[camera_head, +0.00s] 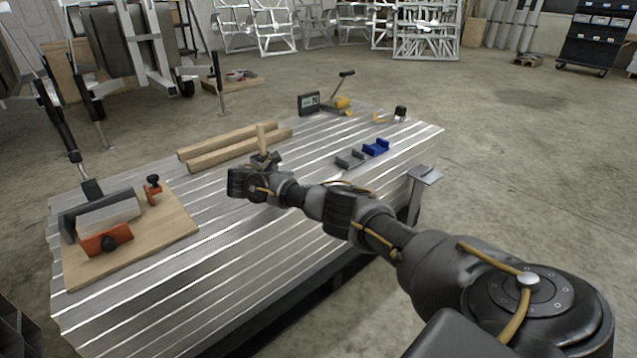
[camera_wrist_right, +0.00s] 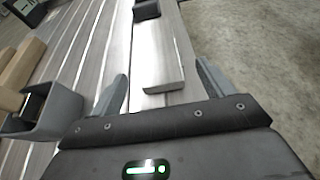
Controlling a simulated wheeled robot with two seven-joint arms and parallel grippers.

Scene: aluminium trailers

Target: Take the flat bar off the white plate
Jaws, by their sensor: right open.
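A pale metallic bar (camera_wrist_right: 157,55) lies on the slatted surface in the right wrist view, its near end between my fingers. I cannot tell for sure that it is the flat bar. I make out no clear white plate under it. My right gripper (camera_wrist_right: 162,72) is open, with one finger either side of the bar and gaps between. In the head view the right gripper (camera_head: 265,161) is over the middle of the bench; the arm hides what lies behind it. My left gripper is not in view.
The slatted bench (camera_head: 215,225) carries timber bars (camera_head: 235,148), a grey bracket (camera_head: 350,158), a blue bracket (camera_head: 376,147) and a display (camera_head: 309,103). A wooden board (camera_head: 165,240) with an orange clamp (camera_head: 107,240) is at left. The bench's front middle is bare.

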